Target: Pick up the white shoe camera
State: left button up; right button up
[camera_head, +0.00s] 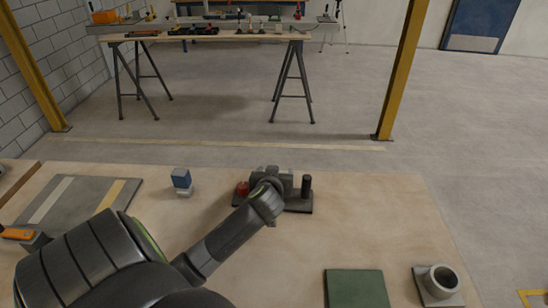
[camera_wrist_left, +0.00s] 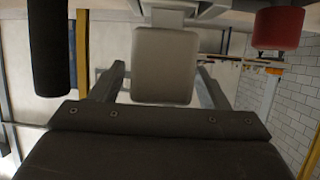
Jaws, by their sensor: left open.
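A pale grey-white block, which looks like the white shoe camera (camera_wrist_left: 162,65), stands between the two fingers of my left gripper (camera_wrist_left: 159,82) in the left wrist view. The fingers are open, with a visible gap on each side of it. In the head view my left gripper (camera_head: 271,177) is at the dark base plate (camera_head: 300,207), between a red post (camera_head: 243,188) and a black post (camera_head: 306,186). My gripper and wrist hide the white piece there. The black post (camera_wrist_left: 48,45) and red post (camera_wrist_left: 278,27) also show in the wrist view. My right gripper is out of view.
A blue block (camera_head: 181,177) on a pale base stands left of the plate. A grey striped panel (camera_head: 75,204) lies at the left. A green mat (camera_head: 356,289) and a grey ring-shaped fitting (camera_head: 440,281) are at the front right. The wooden table between is mostly clear.

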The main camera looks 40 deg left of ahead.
pick_arm(q)
jog(key=c, duration=1.1)
